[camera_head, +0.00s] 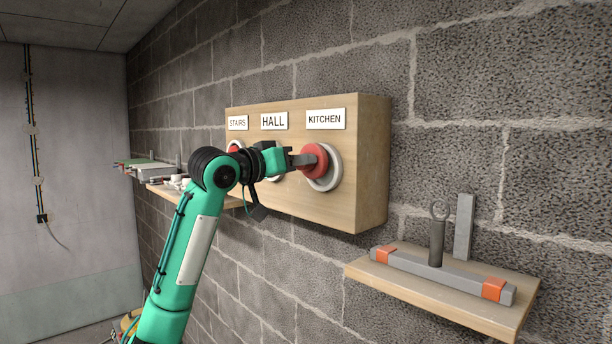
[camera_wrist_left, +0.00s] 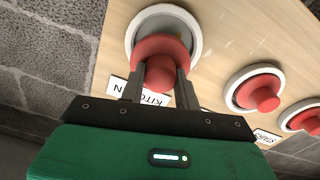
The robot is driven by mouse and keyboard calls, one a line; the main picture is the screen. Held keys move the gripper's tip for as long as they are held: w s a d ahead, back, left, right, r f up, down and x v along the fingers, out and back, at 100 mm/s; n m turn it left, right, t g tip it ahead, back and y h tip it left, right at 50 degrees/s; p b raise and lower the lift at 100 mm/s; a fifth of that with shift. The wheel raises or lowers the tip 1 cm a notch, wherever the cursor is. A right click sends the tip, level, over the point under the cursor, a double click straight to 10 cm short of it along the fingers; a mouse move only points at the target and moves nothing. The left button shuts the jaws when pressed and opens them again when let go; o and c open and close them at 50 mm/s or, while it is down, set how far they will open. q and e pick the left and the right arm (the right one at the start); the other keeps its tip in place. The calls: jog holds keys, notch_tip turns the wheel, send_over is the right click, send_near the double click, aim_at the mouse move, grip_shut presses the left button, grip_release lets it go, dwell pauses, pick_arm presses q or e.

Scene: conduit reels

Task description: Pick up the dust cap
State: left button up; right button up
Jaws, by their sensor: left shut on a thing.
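The red dust cap (camera_head: 316,160) sits at the white ring (camera_head: 334,168) under the KITCHEN label, on the wooden board on the wall. My left gripper (camera_head: 303,160) reaches it from the left and is shut on its knob. Two other red caps show there, one in the middle (camera_wrist_left: 262,92) and one at the right edge (camera_wrist_left: 306,119). My right gripper is out of view.
The wooden board (camera_head: 375,160) carries labels STAIRS, HALL and KITCHEN. A lower right shelf (camera_head: 440,305) holds a grey bar (camera_head: 440,273) with orange ends and a dark ringed handle (camera_head: 437,240). Another shelf (camera_head: 215,197) with small items lies behind my left arm.

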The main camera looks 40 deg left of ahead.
pick_arm(q)
jog(key=s+r+b, duration=0.2)
jog(key=s+r, duration=0.1)
jog(key=s, duration=0.6)
jog(key=s+a+r+b, duration=0.1)
jog(key=s+r+b, duration=0.2)
jog(key=s, duration=0.6)
jog(key=shift+s+a, duration=0.2)
jog(key=shift+s, duration=0.15)
dwell(0.5)
dwell(0.4)
